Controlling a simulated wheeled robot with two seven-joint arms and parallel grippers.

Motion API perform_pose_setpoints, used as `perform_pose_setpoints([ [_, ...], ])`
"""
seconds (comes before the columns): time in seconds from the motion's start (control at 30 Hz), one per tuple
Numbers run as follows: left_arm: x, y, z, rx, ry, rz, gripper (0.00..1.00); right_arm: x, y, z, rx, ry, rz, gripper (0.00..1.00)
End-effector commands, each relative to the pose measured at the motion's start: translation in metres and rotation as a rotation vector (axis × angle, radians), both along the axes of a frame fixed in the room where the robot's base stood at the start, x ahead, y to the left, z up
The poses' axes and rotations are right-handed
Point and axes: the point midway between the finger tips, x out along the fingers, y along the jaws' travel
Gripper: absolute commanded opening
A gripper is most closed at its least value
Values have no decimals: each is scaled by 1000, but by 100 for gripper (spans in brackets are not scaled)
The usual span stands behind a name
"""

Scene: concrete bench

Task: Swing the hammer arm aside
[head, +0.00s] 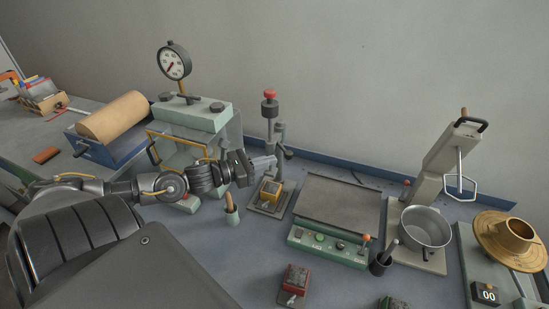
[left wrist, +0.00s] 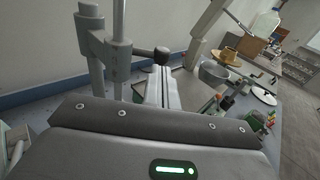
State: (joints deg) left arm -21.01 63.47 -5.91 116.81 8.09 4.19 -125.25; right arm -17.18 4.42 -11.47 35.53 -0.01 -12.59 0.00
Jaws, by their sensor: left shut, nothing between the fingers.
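What I take for the hammer stand is an upright post device with a red-topped rod (head: 269,103), standing on a small base plate behind the middle of the bench. Its crank-like arm (head: 282,142) shows beside the rod. My right gripper is out of view.
A press with a dial gauge (head: 173,62) stands left of the stand. A flat plate unit with a green control panel (head: 328,249) lies right. Further right are a mixer with a steel bowl (head: 427,229) and a brass-coloured dish (head: 512,236).

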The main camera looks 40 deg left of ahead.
Motion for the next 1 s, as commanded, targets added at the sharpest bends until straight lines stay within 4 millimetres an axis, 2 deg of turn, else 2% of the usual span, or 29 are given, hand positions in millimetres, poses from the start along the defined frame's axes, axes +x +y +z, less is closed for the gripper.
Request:
perform_pose_setpoints([
  [0.2,17,-8,2,0,-2,1,0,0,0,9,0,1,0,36],
  [0.4,23,-11,-1,0,0,0,0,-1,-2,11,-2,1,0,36],
  [0.83,24,-14,-2,0,-1,1,0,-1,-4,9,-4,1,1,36],
  [1.0,34,-28,-3,-2,-4,13,0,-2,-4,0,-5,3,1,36],
])
